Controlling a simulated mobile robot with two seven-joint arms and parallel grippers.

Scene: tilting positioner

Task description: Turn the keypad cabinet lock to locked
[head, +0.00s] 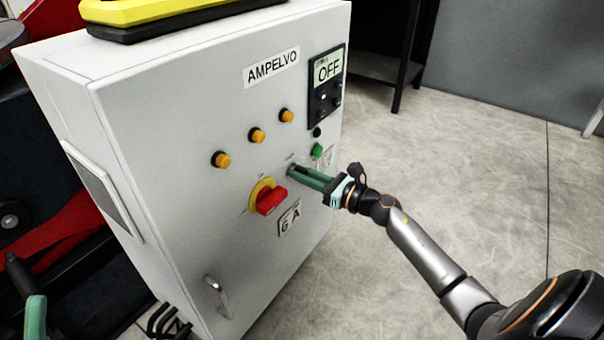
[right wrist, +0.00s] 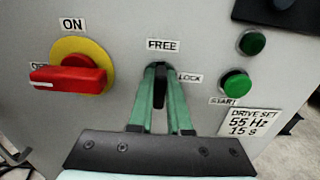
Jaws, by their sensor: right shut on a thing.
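The lock is a small black knob (right wrist: 160,88) on the grey cabinet front, best seen in the right wrist view. It stands upright, with its tip toward the FREE label (right wrist: 163,45) above it. The LOCK label (right wrist: 189,78) is to its right. My right gripper (head: 294,171) reaches the panel from the right, its green fingers shut on the knob, one on each side. The fingers also show in the right wrist view (right wrist: 160,72). In the head view they largely hide the knob. A green part of my left gripper (head: 36,316) shows at the lower left; its jaws are unclear.
The cabinet (head: 165,110) bears a red rotary switch (head: 270,201) on a yellow plate left of the knob. Green buttons (right wrist: 237,84) are to the right. A display (head: 328,70) reads OFF above. A door handle (head: 217,297) is below. Open floor lies right.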

